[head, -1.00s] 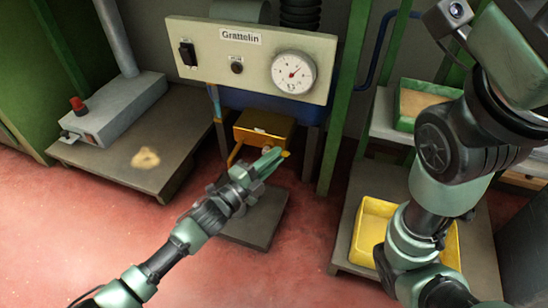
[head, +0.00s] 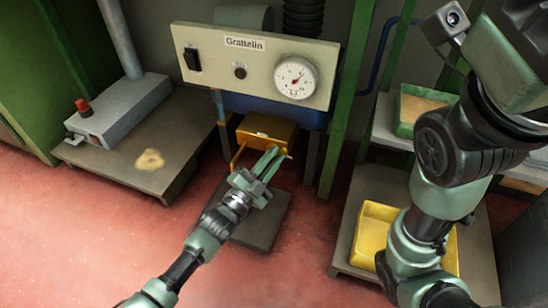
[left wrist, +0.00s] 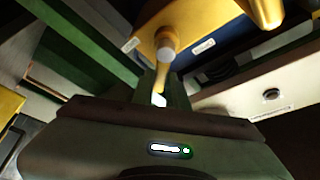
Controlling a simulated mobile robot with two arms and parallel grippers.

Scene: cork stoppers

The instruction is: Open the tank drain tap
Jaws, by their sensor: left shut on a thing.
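The yellow box-shaped drain fitting (head: 266,132) sits low under the Grattelin panel, with a yellow pipe (head: 237,158) at its left. In the left wrist view the yellow fitting (left wrist: 195,22) fills the top, with a pale round stem end (left wrist: 167,53) on it. The yellow tap lever (left wrist: 160,76) runs from there down between my fingers. My left gripper (head: 275,162) is in front of the fitting, shut on the lever, and its fingers hide most of it in the head view. My right gripper is out of view; only its arm shows at the right.
The cream panel (head: 250,65) with a gauge (head: 296,77) and switch is just above. A yellow tray (head: 374,232) stands at the right. A grey unit with a red knob (head: 83,106) stands at the left.

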